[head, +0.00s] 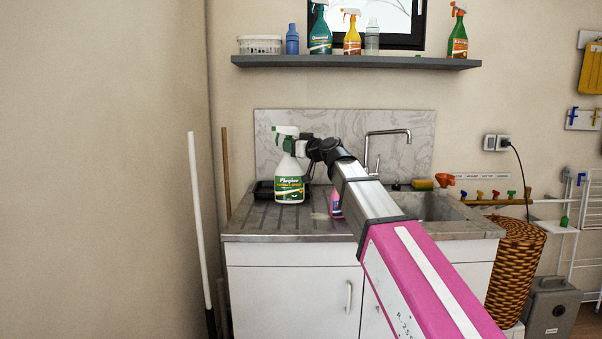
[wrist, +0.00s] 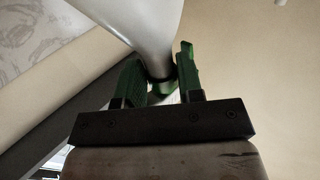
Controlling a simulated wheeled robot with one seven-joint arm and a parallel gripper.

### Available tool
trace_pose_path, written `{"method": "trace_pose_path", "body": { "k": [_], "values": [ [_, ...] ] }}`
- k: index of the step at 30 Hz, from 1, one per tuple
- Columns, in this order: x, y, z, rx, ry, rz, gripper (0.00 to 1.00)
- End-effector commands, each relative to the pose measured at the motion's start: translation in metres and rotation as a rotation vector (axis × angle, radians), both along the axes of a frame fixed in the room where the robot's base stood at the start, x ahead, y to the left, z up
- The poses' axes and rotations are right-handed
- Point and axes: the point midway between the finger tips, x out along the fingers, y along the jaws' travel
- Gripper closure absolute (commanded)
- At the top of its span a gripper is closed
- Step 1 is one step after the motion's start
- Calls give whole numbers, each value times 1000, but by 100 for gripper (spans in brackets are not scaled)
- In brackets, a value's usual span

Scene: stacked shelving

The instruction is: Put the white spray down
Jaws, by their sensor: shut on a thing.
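The white spray (head: 289,182) is a white bottle with a green label and a green-and-white trigger head. It is upright over the left part of the grey counter (head: 262,222), in front of the marble backsplash. I cannot tell whether its base touches the counter or hangs just above it. My gripper (head: 301,148) is at the bottle's neck, from the right side, and is shut on it. In the wrist view, the green fingers of my gripper (wrist: 161,84) are on either side of the narrow part of the white spray (wrist: 135,22).
A pink bottle (head: 335,203) stands on the counter right of the white spray, near my arm. A dark tray (head: 263,190) lies behind it to the left. The sink (head: 428,207) and tap (head: 388,133) are to the right. A shelf (head: 350,62) with several bottles hangs above.

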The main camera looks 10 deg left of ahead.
Motion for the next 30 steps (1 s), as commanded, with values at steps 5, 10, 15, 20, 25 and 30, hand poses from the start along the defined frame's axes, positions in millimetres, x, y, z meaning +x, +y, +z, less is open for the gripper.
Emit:
{"method": "trace_pose_path", "body": {
  "k": [5,10,15,20,25,30],
  "values": [
    [35,-6,-19,2,3,-2,100],
    [58,-12,-34,1,2,-1,100],
    [69,-15,-41,2,1,0,100],
    [69,-15,-47,1,0,0,100],
    [69,-15,-67,1,2,0,100],
    [69,-15,-82,2,1,-1,100]
  ]
}}
